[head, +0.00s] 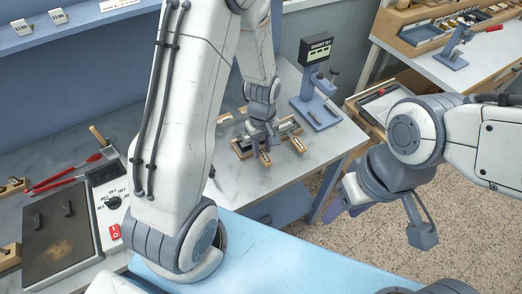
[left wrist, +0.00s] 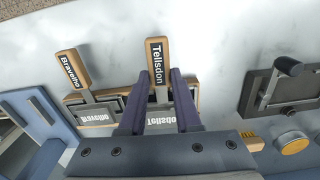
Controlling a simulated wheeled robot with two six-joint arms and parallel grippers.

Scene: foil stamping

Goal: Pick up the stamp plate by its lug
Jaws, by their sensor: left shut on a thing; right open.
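My left gripper (head: 261,148) reaches down at the wooden plate holders on the far bench. A wooden tab labelled "Tellsdon" (left wrist: 158,57) stands just beyond the fingertips. Whether the plate is lifted clear of its holder cannot be told. A second plate, "Bravelho" (left wrist: 94,115), sits to the left with its own tab (left wrist: 71,68). My right gripper (head: 344,198) is open and empty, right of the bench.
A hot plate (head: 62,235), a control box with a red switch (head: 115,232) and red-handled tongs (head: 65,177) lie at the left. The bench (head: 265,190) in front of the holders is clear.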

